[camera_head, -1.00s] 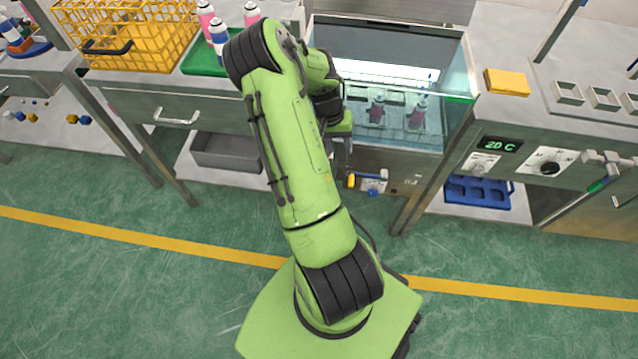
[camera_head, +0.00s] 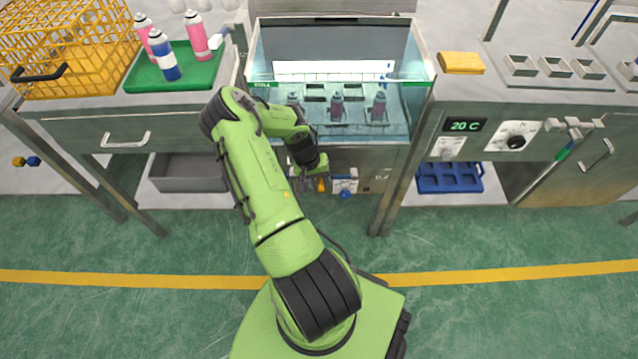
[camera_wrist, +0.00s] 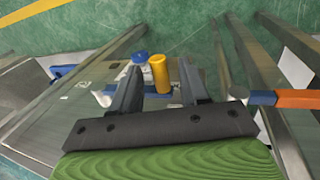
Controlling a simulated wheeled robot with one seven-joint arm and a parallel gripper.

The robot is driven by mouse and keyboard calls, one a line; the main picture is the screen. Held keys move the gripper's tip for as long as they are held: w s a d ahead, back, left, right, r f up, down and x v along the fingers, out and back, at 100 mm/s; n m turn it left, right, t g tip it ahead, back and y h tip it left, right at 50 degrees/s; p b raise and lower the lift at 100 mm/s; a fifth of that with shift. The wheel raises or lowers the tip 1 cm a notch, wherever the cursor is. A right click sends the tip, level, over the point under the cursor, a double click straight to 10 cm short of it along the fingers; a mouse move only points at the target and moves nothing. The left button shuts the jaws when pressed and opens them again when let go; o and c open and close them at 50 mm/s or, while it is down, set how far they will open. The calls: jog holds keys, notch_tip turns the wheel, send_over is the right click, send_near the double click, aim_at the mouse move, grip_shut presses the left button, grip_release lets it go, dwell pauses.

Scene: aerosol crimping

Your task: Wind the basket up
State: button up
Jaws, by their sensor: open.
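The bath (camera_head: 340,60) is a glass-walled tank in the bench. Its basket (camera_head: 350,118) sits low inside and holds several cans (camera_head: 379,105) upright. On the bath's front is a crank with a yellow grip (camera_head: 321,184) and a blue knob (camera_head: 345,194). My gripper (camera_head: 310,178) is open at the crank, below the bath's rim. The blue knob (camera_wrist: 138,57) is just beyond the left finger. Contact with the grip cannot be told.
A green tray (camera_head: 192,78) with spray cans and a yellow wire crate (camera_head: 80,55) stand on the left bench. A yellow sponge (camera_head: 461,63) and a 20 C display (camera_head: 464,125) are at right. A blue rack (camera_head: 450,180) is on the lower shelf. The floor in front is clear.

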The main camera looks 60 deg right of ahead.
grip_shut()
jog(key=shift+r, duration=0.1)
dwell(0.4)
